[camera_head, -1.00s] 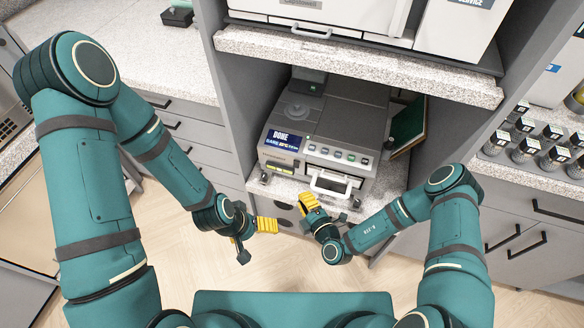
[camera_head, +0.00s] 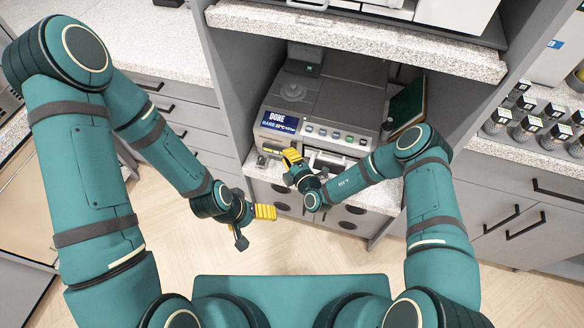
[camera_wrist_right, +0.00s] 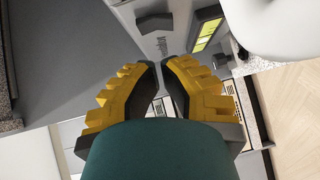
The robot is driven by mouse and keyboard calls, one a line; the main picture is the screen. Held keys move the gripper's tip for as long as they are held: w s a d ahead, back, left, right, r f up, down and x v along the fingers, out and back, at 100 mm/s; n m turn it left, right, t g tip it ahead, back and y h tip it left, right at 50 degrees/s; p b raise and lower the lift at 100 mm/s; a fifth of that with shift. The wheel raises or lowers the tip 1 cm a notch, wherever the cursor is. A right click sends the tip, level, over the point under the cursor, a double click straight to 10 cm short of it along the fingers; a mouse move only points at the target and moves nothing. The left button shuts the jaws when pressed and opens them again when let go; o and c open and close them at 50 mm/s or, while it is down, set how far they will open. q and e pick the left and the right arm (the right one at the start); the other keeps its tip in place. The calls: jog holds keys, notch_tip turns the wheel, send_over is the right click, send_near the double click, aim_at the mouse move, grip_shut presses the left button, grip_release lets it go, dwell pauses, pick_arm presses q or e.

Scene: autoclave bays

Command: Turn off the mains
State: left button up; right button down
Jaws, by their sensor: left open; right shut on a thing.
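The grey tabletop machine (camera_head: 342,98) stands in the bay, its screen (camera_head: 279,122) reading DONE. A row of buttons (camera_head: 336,137) runs beside the screen; a pale handle (camera_head: 328,160) is below. My right gripper (camera_head: 291,155) is at the machine's front left, below the screen. In the right wrist view its yellow fingers (camera_wrist_right: 161,68) are nearly together; what they hold is hidden. A yellow-green panel (camera_wrist_right: 208,35) and a small dark part (camera_wrist_right: 221,66) lie just beyond. I cannot tell which part is the mains switch. My left gripper (camera_head: 268,212) is open in free air, left of the right one.
A speckled shelf (camera_head: 360,45) overhangs the machine. A dark green binder (camera_head: 408,104) stands at its right. Grey drawers (camera_head: 172,108) are at the left. The floor in front is clear.

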aim_at(293, 146)
jog(key=shift+w+d+f, duration=0.1)
jog(key=shift+w+d, duration=0.1)
jog(key=shift+w, duration=0.35)
jog(key=shift+w+d+f, duration=0.1)
jog(key=shift+w+d, duration=0.05)
jog(key=shift+w, duration=0.35)
